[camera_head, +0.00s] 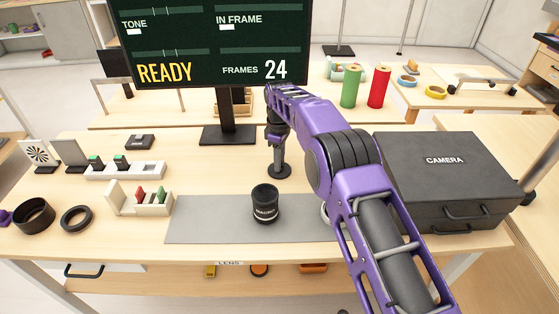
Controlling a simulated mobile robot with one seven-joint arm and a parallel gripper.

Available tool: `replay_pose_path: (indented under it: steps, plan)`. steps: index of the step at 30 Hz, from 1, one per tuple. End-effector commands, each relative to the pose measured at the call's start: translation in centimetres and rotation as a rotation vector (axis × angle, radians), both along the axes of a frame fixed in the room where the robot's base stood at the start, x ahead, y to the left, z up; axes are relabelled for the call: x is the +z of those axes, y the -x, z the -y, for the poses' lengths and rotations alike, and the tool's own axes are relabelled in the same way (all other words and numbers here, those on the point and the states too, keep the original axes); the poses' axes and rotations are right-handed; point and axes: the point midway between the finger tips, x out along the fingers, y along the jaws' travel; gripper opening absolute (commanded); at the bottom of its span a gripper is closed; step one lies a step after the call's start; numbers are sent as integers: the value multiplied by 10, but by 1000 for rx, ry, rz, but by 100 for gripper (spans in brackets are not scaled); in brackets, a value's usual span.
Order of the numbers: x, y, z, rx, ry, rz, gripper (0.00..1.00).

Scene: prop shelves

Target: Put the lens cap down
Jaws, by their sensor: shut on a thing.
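My gripper (279,161) points down over the table behind the grey mat. It is shut on a flat, round black disc, which looks like the lens cap (280,172). The cap lies level at the fingertips, at or just above the wooden tabletop; I cannot tell if it touches. A black lens with white lettering (265,205) stands upright on the grey mat (205,218), in front of the cap and apart from it. My fingers are small and partly merge with the dark cap.
A monitor stand (228,134) is behind and left of my gripper. A black camera case (445,175) stands right, beyond my arm. Bare wood lies left of the cap.

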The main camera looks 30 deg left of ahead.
Motion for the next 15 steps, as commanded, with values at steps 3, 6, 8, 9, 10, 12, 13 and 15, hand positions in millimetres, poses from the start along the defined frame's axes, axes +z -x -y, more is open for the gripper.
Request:
replay_pose_path:
  steps: [3,6,8,9,10,12,13,15]
  plan:
    - [-2,0,0,0,0,0,0]
    - [-4,0,0,0,0,0,32]
    - [-3,0,0,0,0,0,43]
    - [-3,0,0,0,0,0,50]
    - [-3,0,0,0,0,0,55]
    - [-3,0,0,0,0,0,58]
    - [-3,0,0,0,0,0,58]
    - [-3,0,0,0,0,0,58]
